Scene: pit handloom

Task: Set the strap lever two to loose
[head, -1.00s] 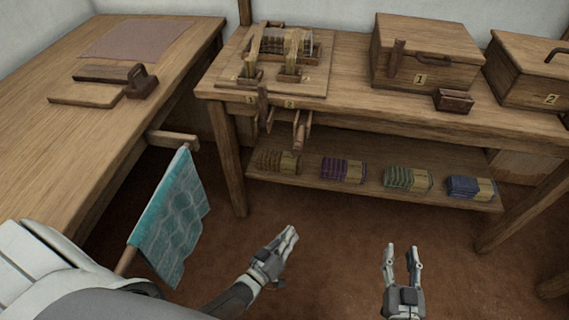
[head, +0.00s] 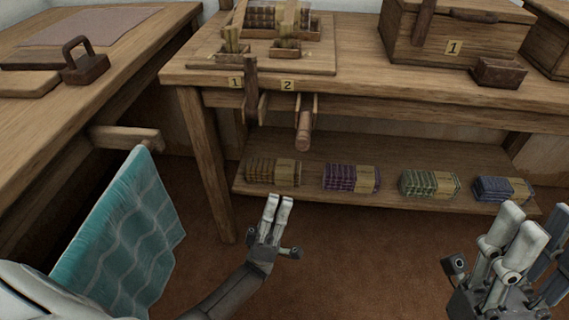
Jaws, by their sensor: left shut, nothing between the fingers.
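Strap lever two (head: 304,126) is a wooden lever below the "2" label on the front edge of the back table. It sticks out toward me and its rounded end tips slightly down. Lever one (head: 251,92), beside it under the "1" label, stands upright. My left gripper (head: 277,203) is shut and empty, fingers pointing up, below and in front of lever two and apart from it. My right gripper (head: 538,220) is open and empty at the lower right, away from both levers.
A shelf (head: 310,182) with several folded cloth bundles runs under the table. A teal cloth (head: 130,235) hangs from a bar at the left. A wooden chest (head: 400,40) and a small block (head: 499,73) sit on the table. The floor between my grippers is clear.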

